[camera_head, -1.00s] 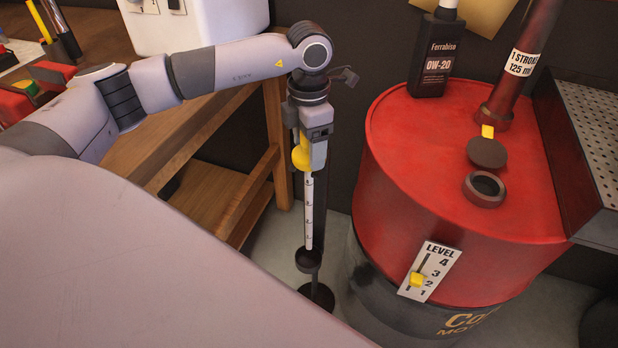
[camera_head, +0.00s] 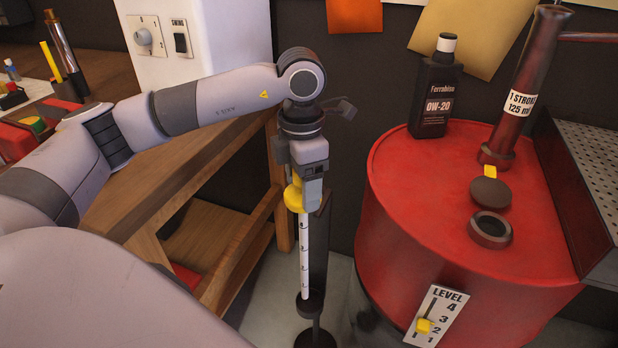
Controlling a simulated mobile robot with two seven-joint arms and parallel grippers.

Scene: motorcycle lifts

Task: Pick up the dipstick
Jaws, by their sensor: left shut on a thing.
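The dipstick (camera_head: 305,262) is a white marked rod with a yellow handle. It hangs upright, its lower end at a small dark cup on a black stand (camera_head: 318,338) between the wooden bench and the red drum. I cannot tell whether the tip is inside the cup or just in front of it. My left gripper (camera_head: 304,190) points down and is shut on the yellow handle; its fingers are partly hidden. My right gripper is not in view.
The red drum (camera_head: 400,220) stands to the right, carrying a black oil bottle (camera_head: 436,95), a pump tube (camera_head: 520,95), a cap (camera_head: 490,193) and an open filler ring (camera_head: 490,229). A level gauge (camera_head: 437,312) is on its side. The wooden bench (camera_head: 205,145) is at left.

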